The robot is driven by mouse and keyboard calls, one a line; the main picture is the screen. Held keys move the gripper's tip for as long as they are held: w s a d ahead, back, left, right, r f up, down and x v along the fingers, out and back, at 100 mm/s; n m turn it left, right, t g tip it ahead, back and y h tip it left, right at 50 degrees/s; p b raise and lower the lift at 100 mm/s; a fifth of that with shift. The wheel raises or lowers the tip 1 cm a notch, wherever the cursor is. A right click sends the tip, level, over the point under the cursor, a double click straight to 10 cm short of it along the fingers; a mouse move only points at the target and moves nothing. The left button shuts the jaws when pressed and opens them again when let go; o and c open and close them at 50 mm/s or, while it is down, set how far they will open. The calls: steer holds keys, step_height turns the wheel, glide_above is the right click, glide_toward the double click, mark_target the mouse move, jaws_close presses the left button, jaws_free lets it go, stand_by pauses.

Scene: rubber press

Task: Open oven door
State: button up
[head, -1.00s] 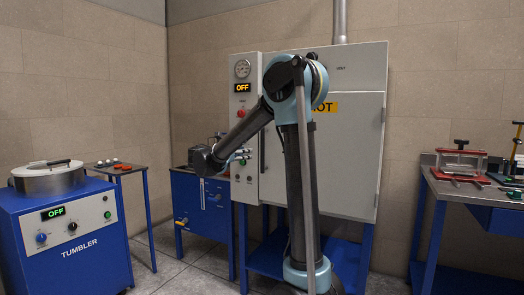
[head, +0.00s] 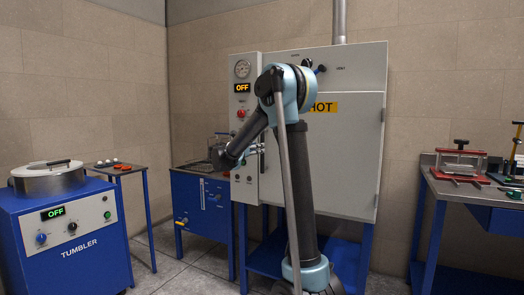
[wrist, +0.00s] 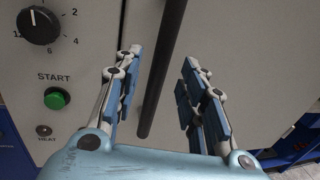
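The oven door (head: 350,150) is a pale grey panel with a yellow HOT label, and it looks closed. Its dark upright bar handle (wrist: 163,60) runs down the middle of the wrist view. My gripper (wrist: 163,56) is open, with one finger on each side of the handle in that view. The fingers do not appear to touch the bar, and I cannot tell how deep it lies between them. In the head view my gripper (head: 260,148) is at the door's left edge, and my arm hides part of the door.
The oven's control panel (head: 242,130) with an OFF display is left of the door. A knob (wrist: 40,25) and a green START button (wrist: 57,98) are close to my left finger. A blue tumbler (head: 70,235) stands left, a workbench (head: 435,190) right.

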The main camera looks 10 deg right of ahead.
steer(key=shift+x, duration=2.6)
jaws_close()
